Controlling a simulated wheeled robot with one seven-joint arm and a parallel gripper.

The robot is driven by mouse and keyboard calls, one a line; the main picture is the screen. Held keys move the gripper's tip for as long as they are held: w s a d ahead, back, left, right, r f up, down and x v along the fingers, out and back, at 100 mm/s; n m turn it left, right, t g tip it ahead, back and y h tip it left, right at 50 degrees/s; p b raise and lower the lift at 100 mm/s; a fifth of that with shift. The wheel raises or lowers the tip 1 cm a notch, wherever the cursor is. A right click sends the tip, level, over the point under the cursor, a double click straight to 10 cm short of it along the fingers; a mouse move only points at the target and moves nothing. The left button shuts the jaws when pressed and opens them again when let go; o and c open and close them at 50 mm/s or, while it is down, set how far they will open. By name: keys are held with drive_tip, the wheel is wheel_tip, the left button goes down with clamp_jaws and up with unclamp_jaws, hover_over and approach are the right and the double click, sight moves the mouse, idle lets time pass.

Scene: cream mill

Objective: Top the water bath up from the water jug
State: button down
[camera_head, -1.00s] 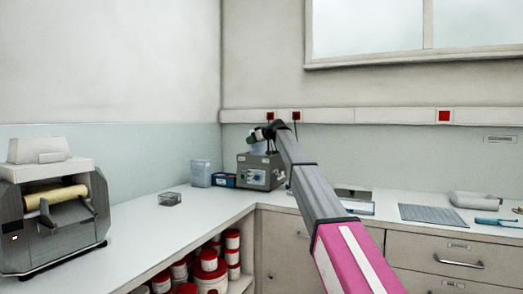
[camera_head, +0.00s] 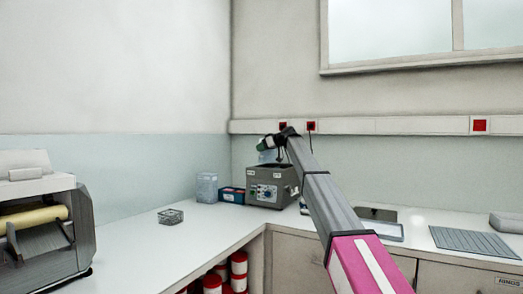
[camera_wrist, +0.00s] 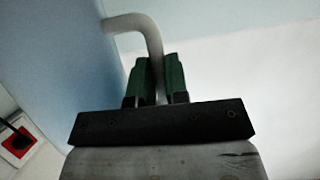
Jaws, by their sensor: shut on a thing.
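The water bath (camera_head: 265,191) is a grey box with a dial on its front, in the back corner of the counter. My gripper (camera_head: 264,146) is above it, with green fingers. In the wrist view, the green fingers (camera_wrist: 160,80) are shut on a pale bent handle (camera_wrist: 136,22). The handle belongs to the water jug; a pale bluish shape, its body (camera_head: 268,157), shows just above the bath's top in the head view. The jug's tilt and any flow of water are too small to tell. The bath's inside is hidden.
A clear bluish container (camera_head: 206,187) and a dark teal box (camera_head: 231,195) stand left of the bath. A wire basket (camera_head: 170,216) sits on the left counter. A machine with a yellow roller (camera_head: 38,220) stands far left. A grey mat (camera_head: 474,241) lies to the right.

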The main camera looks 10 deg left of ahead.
drive_tip(key=shift+w+d+r+m+g+y, duration=0.2)
drive_tip(key=shift+w+r+m+g+y, duration=0.5)
drive_tip(key=shift+m, duration=0.75)
drive_tip(key=shift+w+d+r+m+g+y, duration=0.3)
drive_tip(key=shift+w+r+m+g, duration=0.35)
drive_tip(key=shift+m, duration=0.75)
drive_tip(key=shift+w+d+r+m+g+y, duration=0.15)
drive_tip(key=shift+w+r+m+g+y, duration=0.4)
drive_tip(key=shift+r+m+g, duration=0.65)
drive_tip(key=shift+w+d+r+m+t+y, duration=0.25)
drive_tip(key=shift+w+r+m+y, duration=0.1)
drive_tip(key=shift+w+m, duration=0.4)
drive_tip(key=shift+w+d+r+m, duration=0.1)
drive_tip(key=shift+w+r+m, duration=0.05)
drive_tip(key=shift+m, duration=0.25)
idle(2.8)
